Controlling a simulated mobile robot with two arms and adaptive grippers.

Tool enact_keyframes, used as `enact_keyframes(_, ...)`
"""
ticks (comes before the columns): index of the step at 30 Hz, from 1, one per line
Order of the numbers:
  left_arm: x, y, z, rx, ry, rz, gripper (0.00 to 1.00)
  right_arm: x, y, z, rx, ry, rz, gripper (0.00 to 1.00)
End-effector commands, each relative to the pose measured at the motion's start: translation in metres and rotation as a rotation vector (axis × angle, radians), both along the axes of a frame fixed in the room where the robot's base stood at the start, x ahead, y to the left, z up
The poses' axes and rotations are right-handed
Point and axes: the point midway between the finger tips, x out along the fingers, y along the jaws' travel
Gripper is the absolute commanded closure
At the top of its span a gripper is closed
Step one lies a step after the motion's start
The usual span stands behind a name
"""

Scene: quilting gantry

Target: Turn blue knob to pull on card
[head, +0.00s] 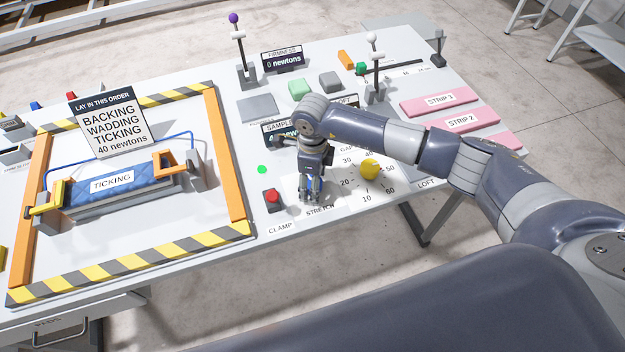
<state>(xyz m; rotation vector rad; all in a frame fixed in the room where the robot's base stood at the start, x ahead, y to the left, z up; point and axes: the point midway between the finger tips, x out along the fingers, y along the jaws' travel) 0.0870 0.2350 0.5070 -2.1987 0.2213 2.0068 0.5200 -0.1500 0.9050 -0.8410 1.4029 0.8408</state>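My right gripper (312,198) points down over the STRETCH dial. A bit of the blue knob (312,185) shows between its fingers; the rest is hidden. The fingers straddle the knob, but I cannot tell whether they press on it. The card (107,122) stands upright at the left and reads BACKING, WADDING, TICKING, 40 newtons. A blue TICKING cloth (152,184) lies between an orange clamp (166,163) and a yellow clamp (45,200). A dark readout (273,132) behind my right gripper is mostly covered by the arm. My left gripper is not in view.
A red CLAMP button (273,199) stands just left of my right gripper. A FIRMNESS readout (283,60) shows 0 newtons. Two upright levers rise behind. Pink strips (440,101) lie at the right.

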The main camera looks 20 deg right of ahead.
Motion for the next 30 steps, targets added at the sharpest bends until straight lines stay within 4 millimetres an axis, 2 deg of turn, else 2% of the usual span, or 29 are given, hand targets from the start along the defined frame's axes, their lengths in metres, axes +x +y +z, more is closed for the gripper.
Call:
enact_keyframes(5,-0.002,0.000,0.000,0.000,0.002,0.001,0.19,0.001,0.000,0.010,0.001,-0.002,0.000,0.38)
enact_keyframes(8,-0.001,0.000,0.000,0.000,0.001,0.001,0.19,0.002,0.000,0.026,0.001,-0.004,0.001,0.38)
enact_keyframes(15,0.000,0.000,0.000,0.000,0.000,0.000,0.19,0.002,0.000,0.078,0.001,-0.005,0.001,0.38)
enact_keyframes(21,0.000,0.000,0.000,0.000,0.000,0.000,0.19,0.001,0.000,0.109,0.000,-0.002,0.000,0.38)
enact_keyframes(25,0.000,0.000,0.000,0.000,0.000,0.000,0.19,0.001,0.000,0.118,0.001,0.000,-0.001,0.38)
enact_keyframes(30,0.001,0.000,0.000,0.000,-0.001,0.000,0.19,0.000,0.000,0.120,0.000,0.001,-0.001,0.38)
